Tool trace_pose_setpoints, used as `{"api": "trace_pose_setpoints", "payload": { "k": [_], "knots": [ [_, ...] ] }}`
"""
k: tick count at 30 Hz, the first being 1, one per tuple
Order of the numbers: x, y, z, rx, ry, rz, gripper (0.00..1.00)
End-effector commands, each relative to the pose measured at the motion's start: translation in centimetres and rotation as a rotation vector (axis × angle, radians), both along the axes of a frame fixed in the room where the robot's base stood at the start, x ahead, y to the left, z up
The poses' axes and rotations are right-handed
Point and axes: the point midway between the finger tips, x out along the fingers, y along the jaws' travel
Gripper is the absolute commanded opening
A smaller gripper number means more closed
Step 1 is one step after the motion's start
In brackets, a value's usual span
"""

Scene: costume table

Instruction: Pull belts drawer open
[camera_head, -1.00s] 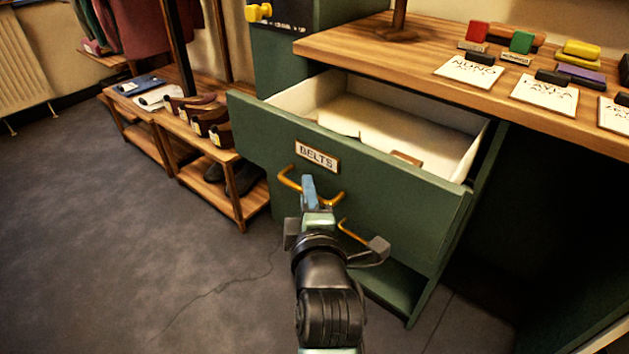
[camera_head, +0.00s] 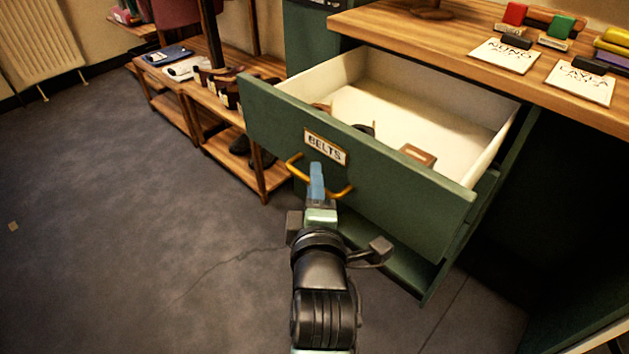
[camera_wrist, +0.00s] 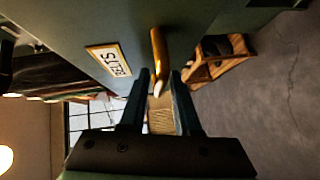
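The green belts drawer (camera_head: 375,168) stands well out from its cabinet, with its pale inside in view. Its front bears a "BELTS" label (camera_head: 325,147) and a brass handle (camera_head: 339,191). In the wrist view the label (camera_wrist: 108,60) and the handle (camera_wrist: 159,58) appear sideways. My gripper (camera_head: 317,180) is at the handle, below the label. In the wrist view the handle lies between the two dark fingers of my gripper (camera_wrist: 160,78), which look closed about it. Exact finger contact is hard to see. A brown item (camera_head: 418,155) and dark items lie inside the drawer.
A wooden counter (camera_head: 450,60) with cards and coloured stamps is above the drawer at the right. A low wooden rack (camera_head: 228,158) with shoes and other items stands left of the drawer. The grey floor (camera_head: 110,240) is open at the left and in front.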

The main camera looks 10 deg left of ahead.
Motion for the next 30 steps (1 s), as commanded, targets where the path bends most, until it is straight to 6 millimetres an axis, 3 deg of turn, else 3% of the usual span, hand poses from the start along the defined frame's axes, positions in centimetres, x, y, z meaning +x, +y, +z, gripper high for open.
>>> {"api": "trace_pose_setpoints", "payload": {
  "k": [14, 30],
  "knots": [
    [-0.6, -0.1, 0.1, 0.0, 0.0, 0.0, 0.45],
    [-9.6, -1.6, 1.4, 0.001, 0.002, 0.0, 0.45]
  ]
}}
